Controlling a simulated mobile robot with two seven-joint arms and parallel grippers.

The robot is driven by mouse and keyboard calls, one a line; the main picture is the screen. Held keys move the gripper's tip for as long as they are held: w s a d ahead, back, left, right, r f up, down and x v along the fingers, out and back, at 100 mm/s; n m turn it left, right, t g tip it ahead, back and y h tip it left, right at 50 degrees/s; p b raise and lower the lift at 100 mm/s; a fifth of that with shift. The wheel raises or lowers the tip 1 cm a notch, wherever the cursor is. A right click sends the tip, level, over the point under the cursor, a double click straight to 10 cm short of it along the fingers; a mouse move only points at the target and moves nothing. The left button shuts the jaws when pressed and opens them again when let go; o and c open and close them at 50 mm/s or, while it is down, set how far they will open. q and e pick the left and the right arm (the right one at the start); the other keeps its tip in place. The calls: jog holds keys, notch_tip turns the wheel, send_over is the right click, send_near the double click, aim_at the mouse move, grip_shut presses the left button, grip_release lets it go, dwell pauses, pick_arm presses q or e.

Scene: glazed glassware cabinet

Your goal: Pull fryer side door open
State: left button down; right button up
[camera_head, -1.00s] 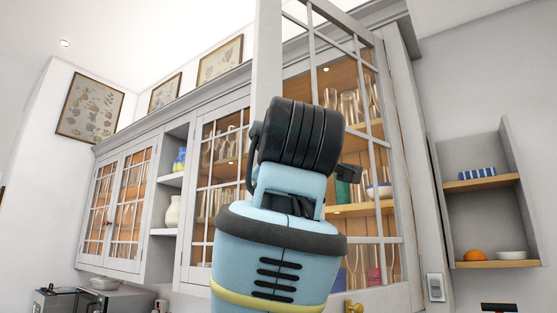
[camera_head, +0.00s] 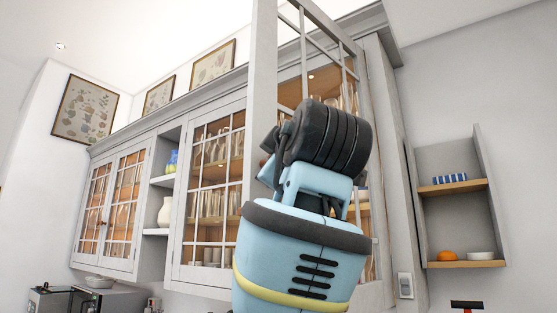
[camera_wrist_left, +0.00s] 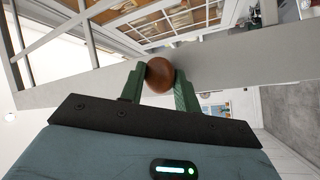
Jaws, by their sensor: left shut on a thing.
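The glazed cabinet door (camera_head: 264,60) stands partly open in the head view. Its pale frame is seen nearly edge-on, and my arm hides much of its lower part. In the left wrist view the door's pale frame (camera_wrist_left: 235,62) crosses the picture with glass panes beyond it. A round brown knob (camera_wrist_left: 161,70) is on that frame. My left gripper (camera_wrist_left: 160,84) has its green fingers shut on the knob, one on each side. In the head view, the fingers and knob are hidden behind my arm. My right gripper is in neither view.
Other glazed doors (camera_head: 215,190) to the left are closed, with glassware behind. Open shelves (camera_head: 165,180) hold vases between them. A small wall shelf (camera_head: 455,188) is on the right, with clear wall beside it. Dark appliances (camera_head: 95,298) stand at lower left.

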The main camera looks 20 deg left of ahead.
pick_arm(q)
jog(key=shift+s+r, duration=0.15)
jog(key=shift+r, duration=0.1)
jog(key=c, duration=1.4)
grip_release()
jog(key=o, duration=0.3)
jog(key=shift+d+f, duration=0.1)
jog(key=shift+f, duration=0.05)
jog(key=shift+o, duration=0.2)
jog(key=v, duration=0.7)
jog(key=shift+s+d, duration=0.25)
jog(key=shift+f, duration=0.1)
